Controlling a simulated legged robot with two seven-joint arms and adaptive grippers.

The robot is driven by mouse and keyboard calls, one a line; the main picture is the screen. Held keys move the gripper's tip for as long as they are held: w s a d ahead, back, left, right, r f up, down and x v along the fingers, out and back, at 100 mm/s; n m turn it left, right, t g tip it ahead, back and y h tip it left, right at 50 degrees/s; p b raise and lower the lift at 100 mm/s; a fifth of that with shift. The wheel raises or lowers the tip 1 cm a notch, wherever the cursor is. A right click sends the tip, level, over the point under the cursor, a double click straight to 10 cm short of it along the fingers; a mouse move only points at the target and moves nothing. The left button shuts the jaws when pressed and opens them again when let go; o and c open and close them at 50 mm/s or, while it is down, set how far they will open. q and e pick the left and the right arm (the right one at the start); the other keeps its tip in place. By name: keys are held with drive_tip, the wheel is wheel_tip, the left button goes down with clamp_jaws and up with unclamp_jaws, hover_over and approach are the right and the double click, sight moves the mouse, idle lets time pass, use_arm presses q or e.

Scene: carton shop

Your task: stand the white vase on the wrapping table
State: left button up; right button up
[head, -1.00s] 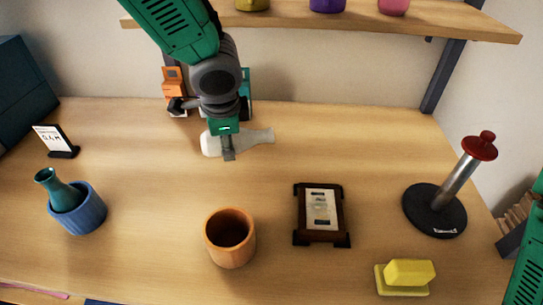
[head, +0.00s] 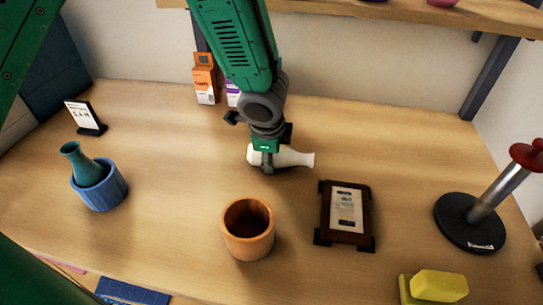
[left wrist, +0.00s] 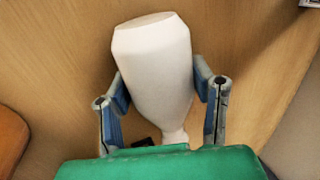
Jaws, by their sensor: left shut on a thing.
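The white vase (head: 288,158) lies on its side at the middle of the wooden table top (head: 170,150), its neck pointing right in the head view. My left gripper (head: 267,168) comes down from above and is shut across the vase's body. In the left wrist view the vase (left wrist: 152,65) sits between the two fingers, its wide base at the top and its narrow neck by the palm. I cannot tell whether the vase touches the table top. My right gripper is out of view. I cannot tell whether this table is the wrapping table.
An orange pot (head: 248,230) and a dark-framed stand (head: 346,215) are in front of the vase. A blue pot (head: 103,190) holding a teal vase (head: 84,165), a sign (head: 83,117), boxes (head: 205,78), a red-topped post (head: 490,205) and a yellow block (head: 438,286) surround it.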

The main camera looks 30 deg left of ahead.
use_arm(q)
drive_tip(key=o, duration=1.4)
drive_tip(key=shift+o, duration=0.2)
